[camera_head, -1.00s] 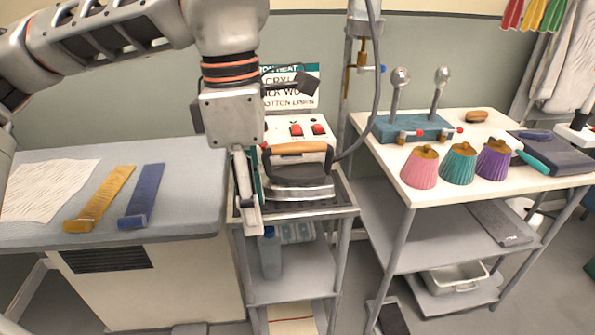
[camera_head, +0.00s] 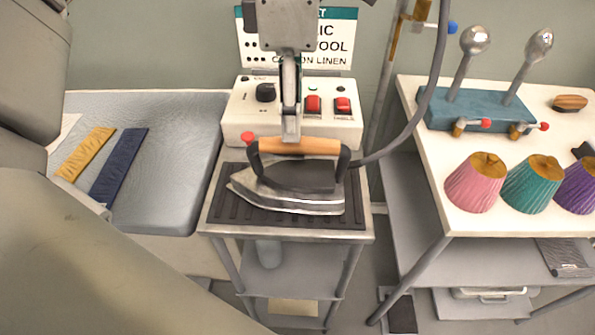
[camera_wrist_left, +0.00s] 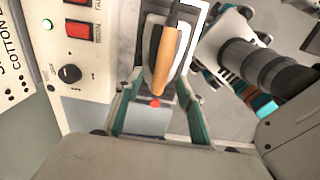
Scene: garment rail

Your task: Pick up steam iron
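The steam iron (camera_head: 300,190) has a dark body, a bright metal soleplate and a wooden handle (camera_head: 300,146). It rests on the dark ribbed pad of a metal stand (camera_head: 212,212). My left gripper (camera_head: 291,138) points down, with its tip at the rear of the handle in the head view. In the left wrist view its teal-padded fingers (camera_wrist_left: 157,115) are spread apart and empty. The iron's handle (camera_wrist_left: 166,62) shows beyond them, not clasped.
A white control box (camera_head: 290,122) with red switches stands right behind the iron. A grey hose (camera_head: 432,90) runs from the iron's right end upward. Pink (camera_head: 475,185) and teal (camera_head: 531,184) pleated shades stand on the right table. Floor shows between stand and table.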

